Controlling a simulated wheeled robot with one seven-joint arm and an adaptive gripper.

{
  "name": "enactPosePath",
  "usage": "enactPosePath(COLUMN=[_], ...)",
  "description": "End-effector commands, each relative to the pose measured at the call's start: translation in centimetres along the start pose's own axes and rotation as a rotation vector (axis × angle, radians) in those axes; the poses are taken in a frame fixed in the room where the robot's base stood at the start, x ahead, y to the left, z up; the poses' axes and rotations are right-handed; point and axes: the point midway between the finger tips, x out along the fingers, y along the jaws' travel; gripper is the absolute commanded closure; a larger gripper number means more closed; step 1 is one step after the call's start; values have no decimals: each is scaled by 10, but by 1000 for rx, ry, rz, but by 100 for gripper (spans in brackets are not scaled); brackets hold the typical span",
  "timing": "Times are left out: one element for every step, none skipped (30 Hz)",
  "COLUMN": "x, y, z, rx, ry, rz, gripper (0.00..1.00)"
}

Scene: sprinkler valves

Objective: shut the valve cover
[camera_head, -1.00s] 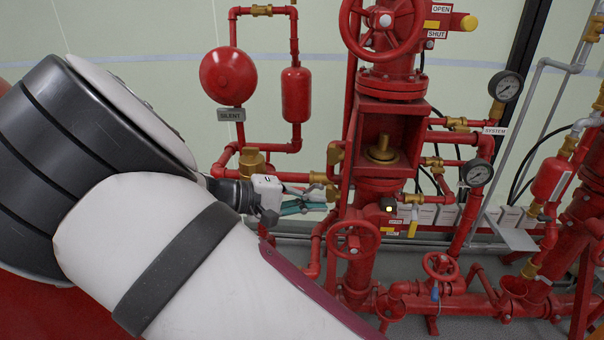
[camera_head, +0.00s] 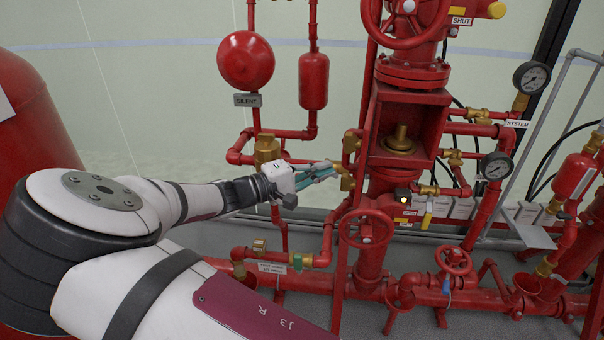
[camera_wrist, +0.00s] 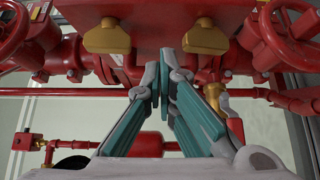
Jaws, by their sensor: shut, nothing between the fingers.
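The red valve body (camera_head: 379,120) has an open front, with a brass part (camera_head: 399,140) visible inside. The valve cover seems to be the red plate at its left side, seen almost edge-on and swung open. Two brass knobs, upper (camera_head: 350,142) and lower (camera_head: 347,182), sit by it. In the wrist view the red plate (camera_wrist: 155,28) fills the top, with a left brass knob (camera_wrist: 106,38) and right brass knob (camera_wrist: 205,38). My gripper (camera_head: 333,170), with teal fingers, is shut and empty beside the knobs. Its fingertips (camera_wrist: 163,72) point toward the plate; contact is unclear.
A red handwheel (camera_head: 366,229) is below the gripper, and another handwheel (camera_head: 408,12) is above the valve body. A red bell (camera_head: 245,60) and cylinder (camera_head: 313,82) hang at the left. Gauges (camera_head: 496,166) and pipes crowd the right. Open space lies left of the gripper.

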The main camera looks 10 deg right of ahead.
Motion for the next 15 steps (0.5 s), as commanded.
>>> enactPosePath(x=[10, 12, 16, 18, 21, 24, 26, 28, 30, 31, 32, 33, 33, 33, 34], y=[0, 0, 0, 1, 1, 0, 0, 0, 0, 0, 0, -1, -1, -1, -1], z=[1, 7, 11, 14, 17, 20, 22, 23, 26, 26, 27, 28, 28, 28, 29], rx=[-2, -3, -3, -2, -3, -3, -2, -1, -2, -2, -2, -2, -1, -1, -1], ry=[-4, -3, -2, -1, -2, -1, 0, -1, -1, -1, 0, 1, 1, 1, 1], rz=[0, 0, 0, 0, 0, 0, 0, 0, 0, -1, -1, -2, -2, -2, -2], gripper=[100, 100, 100, 100, 100, 100, 100, 100, 100, 100, 100, 100, 100, 100, 100])
